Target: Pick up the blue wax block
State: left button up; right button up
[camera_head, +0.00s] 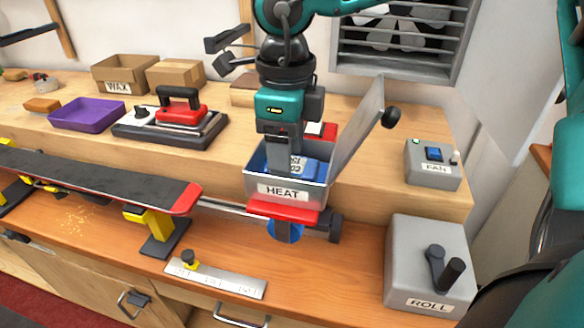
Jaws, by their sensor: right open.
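A blue wax block (308,169) with white lettering lies inside the open grey metal box labelled HEAT (318,191), near the middle of the camera_head view. My right gripper (284,172) points down into this box from above. Its jaws are open, and their lower end is at the block, covering part of it. I cannot tell whether the fingers touch the block or straddle it. The box's front wall hides the block's lower part. My left gripper is not in view.
The box's raised lid (358,125) with a black knob stands right of my gripper. A ski (95,178) lies at the left. The waxing iron (180,113), purple tray (86,115), FAN box (432,170) and ROLL box (425,262) stand around. Bench is clear between box and ROLL.

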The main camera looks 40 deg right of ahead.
jog(key=shift+f, duration=0.55)
jog(key=c, duration=0.9)
jog(key=shift+o, duration=0.2)
jog(key=shift+r, duration=0.1)
